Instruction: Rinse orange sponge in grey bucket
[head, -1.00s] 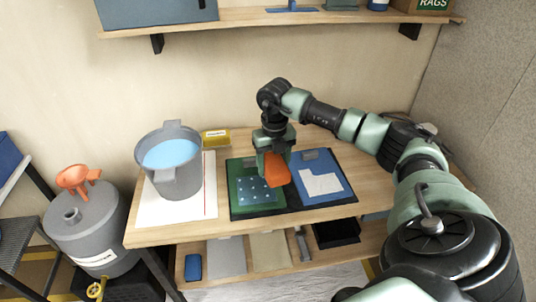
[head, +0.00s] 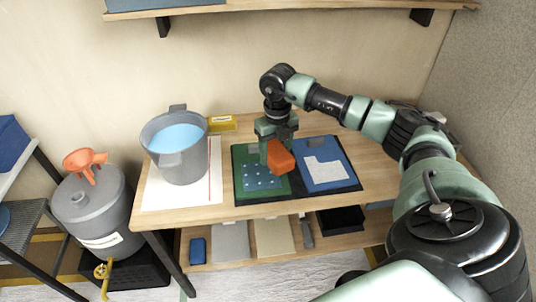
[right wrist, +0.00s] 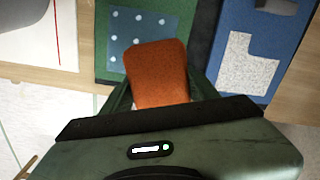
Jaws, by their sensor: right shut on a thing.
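The orange sponge (head: 281,158) is held in my right gripper (head: 272,148), above the green and blue mat boards on the table. In the right wrist view the sponge (right wrist: 158,74) sits between the two fingers, which are shut on it. The grey bucket (head: 182,162) stands upright on the left part of the table, full of light blue water (head: 178,137). The gripper and sponge are to the right of the bucket, apart from it. My left gripper is not in view.
A white sheet with a red line (head: 200,196) lies under the bucket. A yellow box (head: 222,123) stands behind it. The green board (head: 262,190) and blue board (head: 328,177) lie on a black mat. A grey drum with an orange funnel (head: 92,210) stands left of the table.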

